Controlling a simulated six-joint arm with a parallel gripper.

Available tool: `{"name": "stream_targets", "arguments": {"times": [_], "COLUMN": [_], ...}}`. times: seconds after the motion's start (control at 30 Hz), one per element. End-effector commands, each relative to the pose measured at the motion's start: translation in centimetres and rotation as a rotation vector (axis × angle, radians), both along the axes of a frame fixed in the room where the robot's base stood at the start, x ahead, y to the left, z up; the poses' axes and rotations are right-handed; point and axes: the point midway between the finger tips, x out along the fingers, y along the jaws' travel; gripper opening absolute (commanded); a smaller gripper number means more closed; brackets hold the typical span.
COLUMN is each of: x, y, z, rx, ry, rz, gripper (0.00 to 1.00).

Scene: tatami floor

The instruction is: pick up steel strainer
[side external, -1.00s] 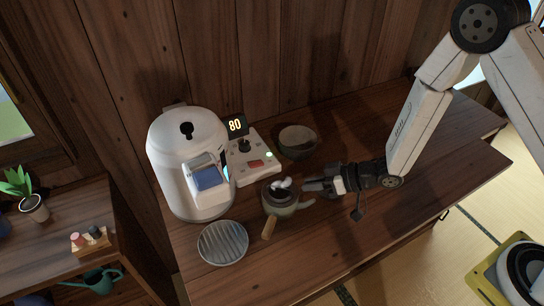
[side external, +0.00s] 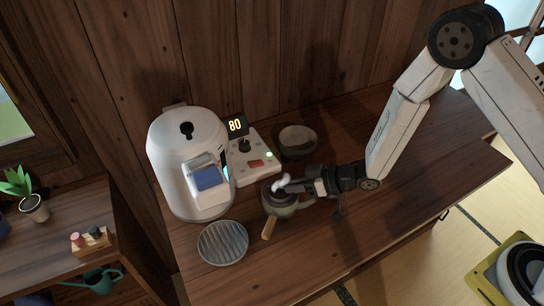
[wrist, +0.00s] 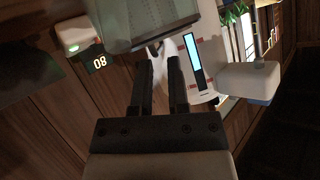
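A small grey-green pot (side external: 284,206) with a wooden side handle stands near the middle of the counter. A pale, shiny piece (side external: 281,184) shows at its mouth and may be part of the steel strainer; the rest is hidden inside the pot or behind my fingers. My gripper (side external: 291,188) is at the pot's right rim, reaching over its mouth. In the wrist view, my two fingers (wrist: 159,68) stand apart with a narrow gap. A pale shape shows at the fingertips; I cannot see firm contact on it.
A white machine (side external: 187,150) stands left of the pot, with a control panel (side external: 252,158) reading 80 beside it. A dark bowl (side external: 297,141) is behind the pot, and a round ribbed tray (side external: 223,243) is front left. The counter's right side is clear.

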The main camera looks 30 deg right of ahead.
Motion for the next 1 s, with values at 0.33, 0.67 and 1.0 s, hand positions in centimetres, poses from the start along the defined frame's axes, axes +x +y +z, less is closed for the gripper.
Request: {"name": "stream_targets", "arguments": {"times": [0.33, 0.67, 1.0], "x": [1.9, 2.0, 2.0], "y": [2.1, 2.2, 2.2], "z": [-1.4, -1.5, -1.5], "rx": [-0.002, -0.002, -0.003], "ry": [-0.002, 0.000, -0.001], "rz": [0.000, -0.001, -0.001], "gripper": [0.20, 0.20, 0.00]}}
